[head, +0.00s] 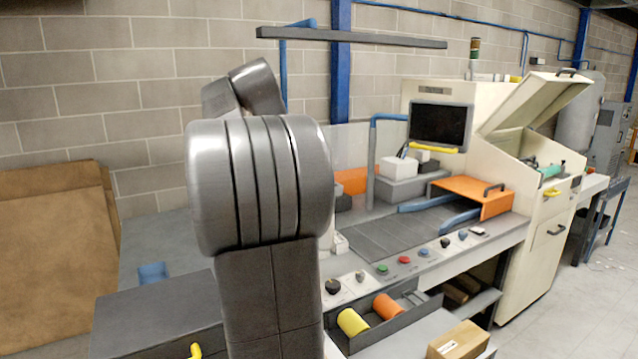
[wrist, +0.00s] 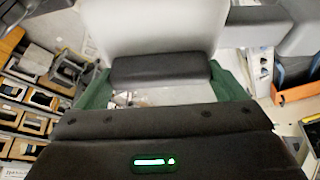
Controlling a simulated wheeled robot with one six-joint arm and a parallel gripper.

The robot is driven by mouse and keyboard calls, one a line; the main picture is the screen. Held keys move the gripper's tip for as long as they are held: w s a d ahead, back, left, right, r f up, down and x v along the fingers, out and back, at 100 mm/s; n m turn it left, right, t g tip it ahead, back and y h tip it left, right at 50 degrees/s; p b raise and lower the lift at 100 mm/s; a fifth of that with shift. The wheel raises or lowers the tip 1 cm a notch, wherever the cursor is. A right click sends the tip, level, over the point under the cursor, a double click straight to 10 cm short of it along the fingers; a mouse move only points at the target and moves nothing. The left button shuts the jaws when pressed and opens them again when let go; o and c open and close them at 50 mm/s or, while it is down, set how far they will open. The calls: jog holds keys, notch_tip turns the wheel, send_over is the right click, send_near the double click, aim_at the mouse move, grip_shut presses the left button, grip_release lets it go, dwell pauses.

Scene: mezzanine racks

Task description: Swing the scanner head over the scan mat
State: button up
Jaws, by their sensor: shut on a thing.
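In the wrist view my gripper (wrist: 162,84) has a dark body with a lit green strip and green fingers on both sides. It is shut on a dark, rounded bar (wrist: 160,67). The bar is at the near side of a large pale body (wrist: 155,25), which looks like the scanner head, though only part of it shows. In the head view my grey arm stands large in the middle and hides my gripper and whatever it holds. I cannot make out the scan mat for certain in either view.
In the head view a cream machine (head: 535,240) with a raised lid stands at right, beside a dark screen (head: 440,125) and an orange cover (head: 475,190). Coloured buttons line the bench front. A cardboard box (head: 458,343) is low right. Shelves of bins (wrist: 35,95) show left in the wrist view.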

jog(key=shift+w+a+r+m, duration=0.15)
jog(key=shift+a+m, duration=0.55)
jog(key=shift+a, duration=0.45)
jog(key=o, duration=1.1)
